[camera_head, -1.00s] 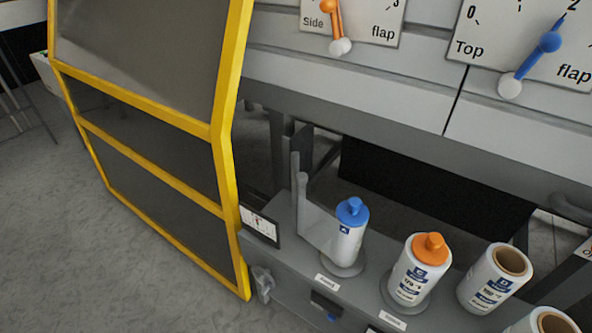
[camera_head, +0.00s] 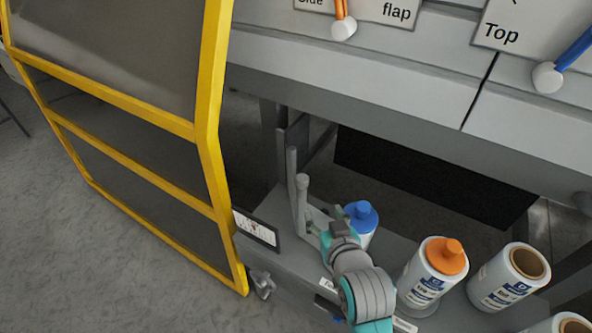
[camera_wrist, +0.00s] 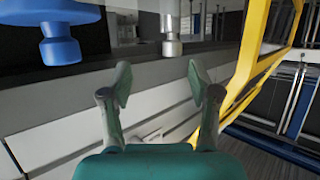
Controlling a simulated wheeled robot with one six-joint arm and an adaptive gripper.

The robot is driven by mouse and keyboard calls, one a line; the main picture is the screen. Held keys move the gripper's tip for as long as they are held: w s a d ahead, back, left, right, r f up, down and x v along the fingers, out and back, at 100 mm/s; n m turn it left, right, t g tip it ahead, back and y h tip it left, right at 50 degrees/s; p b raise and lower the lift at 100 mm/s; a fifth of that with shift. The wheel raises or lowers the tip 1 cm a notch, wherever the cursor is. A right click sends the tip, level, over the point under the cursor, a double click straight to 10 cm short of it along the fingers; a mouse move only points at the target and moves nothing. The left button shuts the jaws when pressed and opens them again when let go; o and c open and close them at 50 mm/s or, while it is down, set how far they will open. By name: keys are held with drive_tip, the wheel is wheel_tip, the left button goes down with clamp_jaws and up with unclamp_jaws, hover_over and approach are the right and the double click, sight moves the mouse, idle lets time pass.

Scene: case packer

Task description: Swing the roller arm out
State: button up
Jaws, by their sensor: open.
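The roller arm (camera_head: 302,205) is a slim grey upright post with a rounded tip, standing at the left end of the grey bench in the head view. Its rounded tip (camera_wrist: 172,47) shows beyond my fingertips in the wrist view, where things appear upside down. My gripper (camera_head: 318,220) is open, in front of the post and left of the blue-capped roll (camera_head: 361,216). In the wrist view my gripper (camera_wrist: 158,78) has both fingers apart, with nothing between them. The post's tip lies past the gap, closer to the right finger. I cannot tell if they touch.
The blue cap (camera_wrist: 59,45) is close to the left finger in the wrist view. An orange-capped roll (camera_head: 430,275) and an open-topped roll (camera_head: 508,277) stand to the right. A yellow-framed guard door (camera_head: 212,150) stands at left. A grey machine front (camera_head: 350,75) overhangs the bench.

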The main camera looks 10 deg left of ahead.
sight(304, 182)
drive_tip(key=w+a, duration=0.2)
drive_tip(key=w, duration=0.2)
drive_tip(key=w+a+f, duration=0.1)
drive_tip(key=w+a, duration=0.4)
drive_tip(key=w, duration=0.2)
drive_tip(key=shift+w+a+f, duration=0.15)
drive_tip(key=shift+w+f, duration=0.15)
drive_tip(key=shift+w, duration=0.05)
clamp_jaws()
